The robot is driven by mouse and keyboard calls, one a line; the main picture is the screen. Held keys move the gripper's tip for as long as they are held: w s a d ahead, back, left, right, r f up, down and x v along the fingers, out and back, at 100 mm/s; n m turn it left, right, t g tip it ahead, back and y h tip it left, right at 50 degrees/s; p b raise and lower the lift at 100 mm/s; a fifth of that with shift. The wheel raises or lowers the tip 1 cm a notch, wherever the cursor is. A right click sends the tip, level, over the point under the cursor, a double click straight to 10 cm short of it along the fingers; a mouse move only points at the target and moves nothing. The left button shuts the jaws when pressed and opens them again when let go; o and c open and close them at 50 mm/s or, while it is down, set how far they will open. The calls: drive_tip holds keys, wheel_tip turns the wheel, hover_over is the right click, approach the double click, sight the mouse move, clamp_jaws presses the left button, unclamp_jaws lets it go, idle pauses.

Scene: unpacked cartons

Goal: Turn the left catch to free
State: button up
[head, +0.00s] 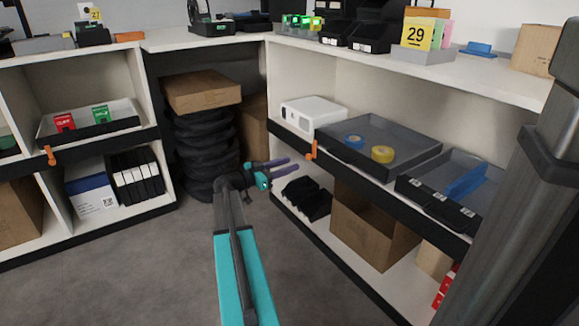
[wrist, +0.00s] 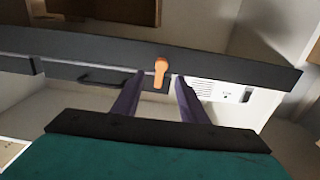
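Two orange catches show in the head view. One catch (head: 52,155) is on the front edge of the left shelf. The other catch (head: 311,150) is on the dark front edge of the right-hand shelf, below the white box, and looks about upright. My gripper (head: 290,165) is just left of this second catch, its purple fingers pointing at it. In the wrist view an orange catch (wrist: 160,72) lies between the fingertips of my gripper (wrist: 160,77) in the picture. The fingers are apart, with a gap on each side of the catch. I cannot tell the remaining depth.
The white box (head: 313,114) and a grey tray (head: 415,145) with tape rolls stand on the shelf above the dark edge. A cardboard box (head: 372,232) and black items (head: 306,197) are below. Stacked black rings (head: 203,150) stand in the corner. The floor is clear.

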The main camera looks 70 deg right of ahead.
drive_tip(key=b+v, duration=0.2)
drive_tip(key=v, duration=0.7)
drive_tip(key=shift+a+b, duration=0.15)
drive_tip(key=shift+b, duration=0.15)
idle(1.0)
drive_tip(key=shift+f+b, duration=0.1)
drive_tip(key=shift+b, duration=0.25)
drive_tip(key=shift+a, duration=0.1)
idle(0.4)
drive_tip(key=p+v, duration=0.5)
drive_tip(key=v, duration=0.8)
drive_tip(key=shift+w+a, duration=0.2)
drive_tip(key=shift+a, duration=0.05)
drive_tip(key=shift+a+p, duration=0.1)
drive_tip(key=shift+p, duration=0.4)
